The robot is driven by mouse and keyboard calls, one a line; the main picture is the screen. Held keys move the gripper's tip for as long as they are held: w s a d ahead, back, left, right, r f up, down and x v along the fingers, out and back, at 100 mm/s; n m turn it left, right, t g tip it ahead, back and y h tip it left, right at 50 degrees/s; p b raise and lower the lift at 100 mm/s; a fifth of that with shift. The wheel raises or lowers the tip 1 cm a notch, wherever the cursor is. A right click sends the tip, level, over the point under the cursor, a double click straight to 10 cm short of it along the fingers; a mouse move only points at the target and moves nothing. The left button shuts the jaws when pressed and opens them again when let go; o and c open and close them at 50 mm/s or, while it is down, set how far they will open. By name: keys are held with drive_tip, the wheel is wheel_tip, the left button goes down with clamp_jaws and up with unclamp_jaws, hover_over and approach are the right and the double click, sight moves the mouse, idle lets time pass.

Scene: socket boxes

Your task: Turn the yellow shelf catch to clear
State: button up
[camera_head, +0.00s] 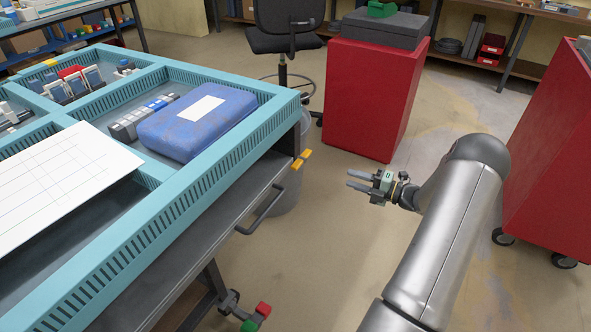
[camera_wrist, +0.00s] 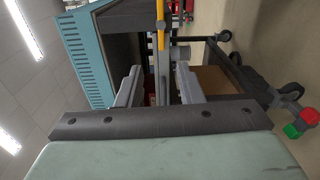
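The yellow shelf catch (camera_head: 302,159) is a small bar on the corner of the cart's shelf, just below the turquoise tray's near right corner. In the wrist view the yellow catch (camera_wrist: 161,35) shows as a narrow upright bar beyond the fingers, roughly in line with the gap between them. My gripper (camera_head: 352,180) is to the right of the catch, with its fingers pointing left toward the cart. In the wrist view my gripper (camera_wrist: 159,76) has its two grey fingers apart with nothing between them. The catch is apart from the fingers.
The turquoise tray (camera_head: 190,187) holds a blue case (camera_head: 197,122) and a white panel (camera_head: 60,190). The shelf's dark handle (camera_head: 262,212) sticks out below. A red cabinet (camera_head: 370,100) stands behind, another (camera_head: 552,170) at right. Floor between cart and arm is clear.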

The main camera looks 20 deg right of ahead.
drive_tip(key=d, duration=0.1)
drive_tip(key=m+b, duration=0.1)
drive_tip(key=b, duration=0.1)
approach(302, 160)
drive_tip(key=x, duration=0.8)
drive_tip(key=shift+w+d+f+t, duration=0.2)
drive_tip(key=shift+d+f+t, duration=0.05)
drive_tip(key=shift+f+t, duration=0.15)
clamp_jaws()
